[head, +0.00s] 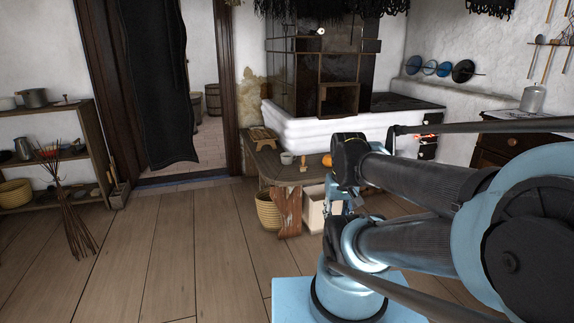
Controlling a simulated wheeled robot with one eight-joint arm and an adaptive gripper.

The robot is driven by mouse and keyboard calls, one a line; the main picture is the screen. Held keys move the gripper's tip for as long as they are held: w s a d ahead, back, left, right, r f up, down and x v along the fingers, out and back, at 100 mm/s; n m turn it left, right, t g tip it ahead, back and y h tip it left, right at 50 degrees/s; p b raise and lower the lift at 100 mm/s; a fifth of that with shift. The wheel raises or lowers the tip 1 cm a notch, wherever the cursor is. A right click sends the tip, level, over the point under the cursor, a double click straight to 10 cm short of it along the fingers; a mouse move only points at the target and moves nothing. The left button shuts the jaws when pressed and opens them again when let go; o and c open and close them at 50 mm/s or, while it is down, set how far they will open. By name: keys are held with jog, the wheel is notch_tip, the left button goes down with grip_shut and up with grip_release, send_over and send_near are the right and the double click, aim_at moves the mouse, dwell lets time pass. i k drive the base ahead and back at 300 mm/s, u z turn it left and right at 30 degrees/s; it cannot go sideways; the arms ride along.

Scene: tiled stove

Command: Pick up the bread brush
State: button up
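In the head view, a small upright brown object (303,163) stands on the wooden bench (268,166) in front of the stove. It may be the bread brush, but it is too small to tell for sure. An orange, rounded item (327,160) shows just right of it, close to the dark joint of my arm in the picture. My arm fills the right side of the view and covers the bench's right part. I cannot make out my gripper's fingers; they seem hidden behind or among the arm links.
A pale cup (286,158) and a wooden rack-like item (262,136) are on the bench. A wicker basket (268,210) and a pale box (316,208) stand below. A shelf (88,150) and twig bundle (72,225) are left. The middle floor is clear.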

aim_at(303, 167)
jog(key=u, duration=0.2)
jog(key=i, duration=1.45)
jog(key=z, duration=0.3)
